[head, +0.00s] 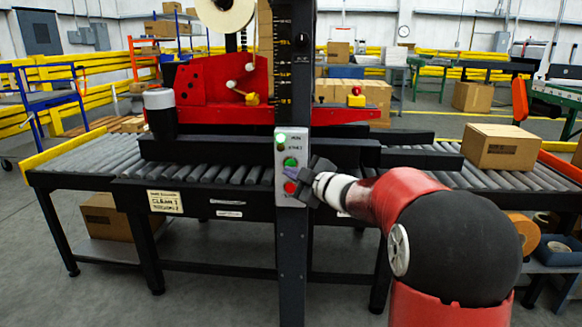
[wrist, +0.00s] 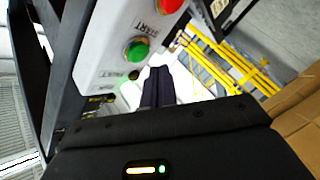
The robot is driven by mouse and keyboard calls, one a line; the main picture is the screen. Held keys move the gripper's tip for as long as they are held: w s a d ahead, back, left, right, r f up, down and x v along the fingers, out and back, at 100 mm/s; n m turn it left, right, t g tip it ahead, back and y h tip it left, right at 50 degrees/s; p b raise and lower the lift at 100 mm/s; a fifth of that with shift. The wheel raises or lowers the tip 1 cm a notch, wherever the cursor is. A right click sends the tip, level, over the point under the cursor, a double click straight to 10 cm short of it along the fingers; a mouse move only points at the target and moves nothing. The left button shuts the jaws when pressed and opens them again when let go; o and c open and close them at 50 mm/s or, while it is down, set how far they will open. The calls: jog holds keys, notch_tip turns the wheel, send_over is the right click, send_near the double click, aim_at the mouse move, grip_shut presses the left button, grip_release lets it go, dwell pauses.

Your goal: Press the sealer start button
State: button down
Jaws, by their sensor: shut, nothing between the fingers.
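The grey control panel (head: 290,140) is fixed to the dark upright post of the sealer. It carries a green button (head: 290,162) above a red button (head: 290,187). In the wrist view the green button (wrist: 137,50) has the word START beside it, and the red button (wrist: 170,4) is cut by the top edge. My gripper (head: 306,176) is at the right side of the panel, close to the buttons. In the wrist view its dark fingers (wrist: 158,72) are together and empty, with the tips beside the green button. I cannot tell whether they touch the panel.
A lit green lamp (head: 281,139) is at the panel's top. The roller conveyor (head: 395,172) runs behind the post, with a cardboard box (head: 502,147) on its right part. The red sealer head (head: 225,88) is above the rollers.

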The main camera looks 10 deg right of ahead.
jog(key=shift+s+a+b, duration=0.15)
jog(key=shift+s+a, duration=0.1)
jog(key=shift+s, duration=0.55)
jog(key=shift+s+a+b, duration=0.2)
jog(key=shift+s+a, duration=0.05)
jog(key=shift+s, duration=0.55)
jog(key=shift+s+a+b, duration=0.15)
jog(key=shift+s+a, duration=0.1)
jog(key=shift+s, duration=0.55)
jog(key=s+d+f+m+g+h, duration=0.1)
jog(key=s+d+m+h, duration=0.2)
jog(key=s+m+h, duration=0.4)
jog(key=s+d+f+m+g+h, duration=0.1)
jog(key=s+d+m+g+h, duration=0.15)
jog(key=s+m, duration=0.4)
jog(key=s+a+f+g, duration=0.2)
jog(key=s+f, duration=0.1)
jog(key=s, duration=0.4)
jog(key=s+a+f+m+g+y, duration=0.1)
jog(key=s+f+g, duration=0.1)
jog(key=s, duration=0.5)
jog(key=s+a+f+m+g, duration=0.1)
jog(key=s+a+f+g, duration=0.1)
jog(key=s+f, duration=0.3)
jog(key=shift+s+a, duration=0.35)
jog(key=shift+s, duration=0.7)
jog(key=shift+d+y, duration=0.1)
jog(key=shift+y, duration=0.15)
